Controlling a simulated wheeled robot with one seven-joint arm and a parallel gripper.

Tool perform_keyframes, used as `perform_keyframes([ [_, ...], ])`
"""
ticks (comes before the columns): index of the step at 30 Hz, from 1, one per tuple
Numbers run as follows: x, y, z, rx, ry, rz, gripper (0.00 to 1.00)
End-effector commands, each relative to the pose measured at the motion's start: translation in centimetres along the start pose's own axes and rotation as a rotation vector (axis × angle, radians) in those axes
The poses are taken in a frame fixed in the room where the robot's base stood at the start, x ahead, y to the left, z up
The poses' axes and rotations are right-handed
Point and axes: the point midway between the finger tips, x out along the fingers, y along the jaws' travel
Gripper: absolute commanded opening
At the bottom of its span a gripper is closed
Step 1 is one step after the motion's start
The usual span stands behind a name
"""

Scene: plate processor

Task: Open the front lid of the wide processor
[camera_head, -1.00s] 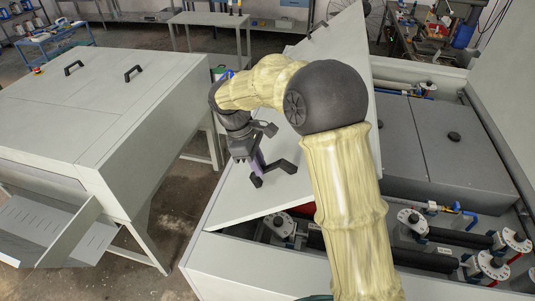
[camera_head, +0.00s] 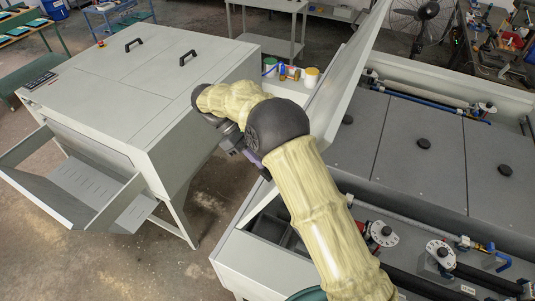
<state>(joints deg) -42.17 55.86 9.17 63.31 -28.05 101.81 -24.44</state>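The wide processor (camera_head: 262,262) is the long grey machine on the right. Its raised lid (camera_head: 345,77) stands steeply tilted, seen nearly edge-on, and the inside lies exposed. My gripper (camera_head: 262,170) is at the left side of the lid, near its lower left edge. My own arm hides much of it, and its fingertips are hard to make out. I cannot tell whether it touches the lid or how far its fingers are apart.
A second grey machine (camera_head: 150,85) with two black handles and an open front tray (camera_head: 75,190) stands at the left. Floor shows between the machines. Inside the processor are grey panels with black knobs (camera_head: 423,143), pipes and valves (camera_head: 383,233).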

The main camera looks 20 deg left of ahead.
Motion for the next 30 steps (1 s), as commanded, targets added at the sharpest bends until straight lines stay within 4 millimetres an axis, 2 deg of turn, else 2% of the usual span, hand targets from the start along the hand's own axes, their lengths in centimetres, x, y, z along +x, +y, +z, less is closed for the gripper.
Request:
perform_keyframes([
  [18, -0.44, 0.05, -0.53, 0.001, -0.022, -0.002, 0.0],
  [19, -0.44, 0.05, -0.52, 0.001, -0.022, -0.002, 0.24],
  [21, -0.4, 0.08, -0.47, 0.001, -0.022, -0.003, 0.38],
  [22, -0.4, 0.08, -0.46, 0.001, -0.022, -0.003, 0.4],
  [30, -0.49, 0.0, -0.48, 0.0, -0.023, -0.002, 0.4],
])
